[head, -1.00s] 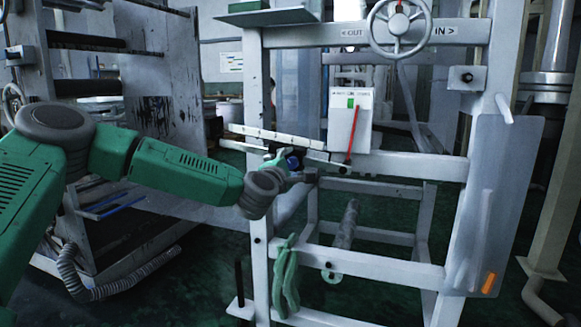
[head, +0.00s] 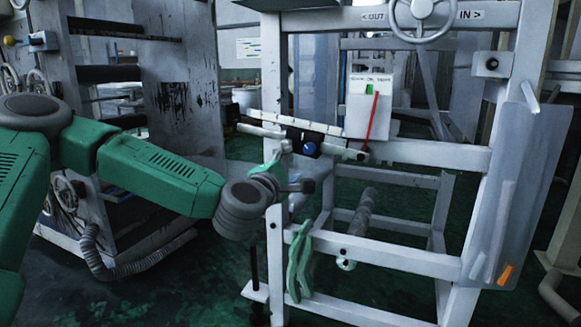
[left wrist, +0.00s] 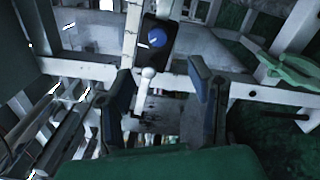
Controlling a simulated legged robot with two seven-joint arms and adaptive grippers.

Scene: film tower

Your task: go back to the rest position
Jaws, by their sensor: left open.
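My left gripper (head: 296,185) is at the end of my green arm, in front of the white metal frame (head: 430,152). In the left wrist view its two dark fingers (left wrist: 160,98) are apart, with nothing held between them. A black switch panel with a blue button (head: 309,150) is on the frame, above and right of the gripper in the head view. It also shows in the left wrist view (left wrist: 157,38), with a white lever (left wrist: 147,78) below it that appears between the fingers. They look apart from it. My right gripper is not in view.
Light green gloves (head: 300,262) hang on the frame below the gripper. A white box with a red lever (head: 370,115) and a handwheel (head: 422,12) are above. A clear panel (head: 515,190) stands at right. Dark green floor (head: 190,285) lies open at lower left.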

